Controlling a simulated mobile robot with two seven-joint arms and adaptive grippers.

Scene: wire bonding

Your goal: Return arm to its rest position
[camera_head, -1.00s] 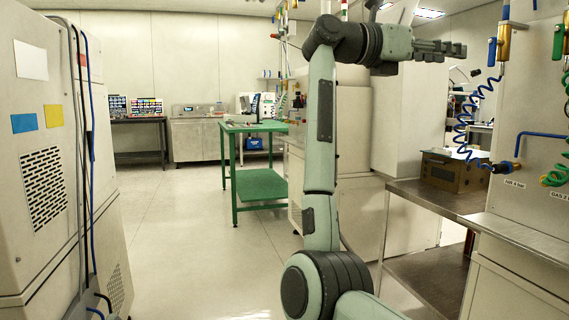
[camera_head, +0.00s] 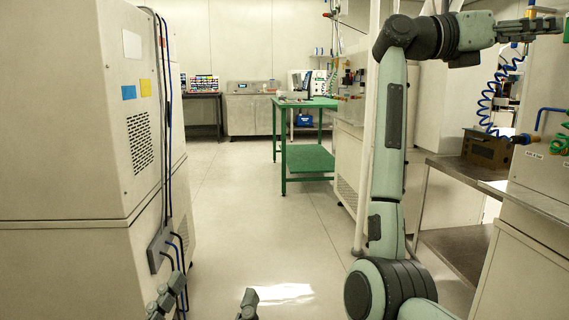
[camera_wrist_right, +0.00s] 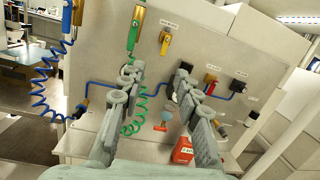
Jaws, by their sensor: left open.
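My right arm (camera_head: 388,135) stands raised at the right of the head view, its forearm bent over to the right. Its gripper (camera_head: 535,27) is near the top right edge. In the right wrist view, that gripper (camera_wrist_right: 155,76) has its two fingers apart with nothing between them, in front of a grey wall panel (camera_wrist_right: 215,55). My left gripper (camera_head: 208,299) shows only as fingertips at the bottom edge of the head view, spread apart and empty. The rest of my left arm is out of view.
A tall cabinet (camera_head: 60,120) with cables stands at the left. A green table (camera_head: 310,103) is further back. A steel bench (camera_head: 460,172) with a brown box (camera_head: 488,148) is at the right. Coiled blue hose (camera_wrist_right: 45,90) hangs by the panel. The middle floor (camera_head: 245,215) is clear.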

